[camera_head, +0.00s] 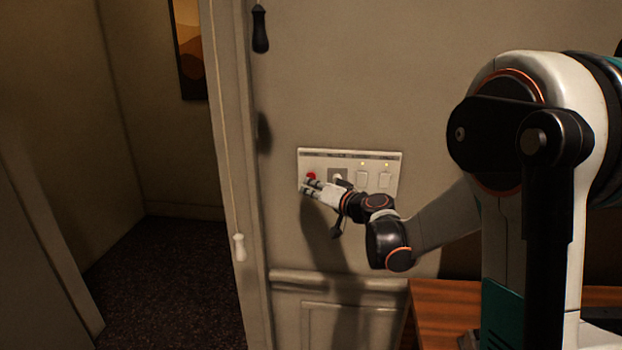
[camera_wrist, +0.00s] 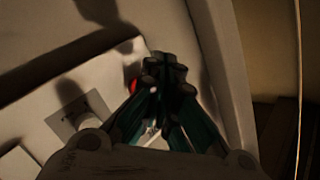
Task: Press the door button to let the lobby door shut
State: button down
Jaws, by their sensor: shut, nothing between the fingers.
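A pale wall panel (camera_head: 388,158) holds a red button (camera_head: 311,176) at its left end. The red button (camera_wrist: 133,86) also shows in the wrist view, partly hidden behind the fingers. My gripper (camera_head: 307,188) is shut and empty, with its tips at the panel's left end just below the red button. In the wrist view, my gripper (camera_wrist: 166,72) has its fingertips together close beside the button; I cannot tell whether they touch it. The lobby doorway at the left stands open, with what looks like the door (camera_head: 40,235) at the far left.
Right of the button, the panel has a round knob on a grey plate (camera_wrist: 62,125) and two white switches (camera_head: 361,179). A black pull (camera_head: 260,30) and a white pull (camera_head: 239,248) hang by the door frame. A wooden desk (camera_head: 440,305) stands at lower right.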

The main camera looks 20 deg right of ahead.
jog(key=shift+w+d, duration=0.2)
jog(key=shift+w, duration=0.15)
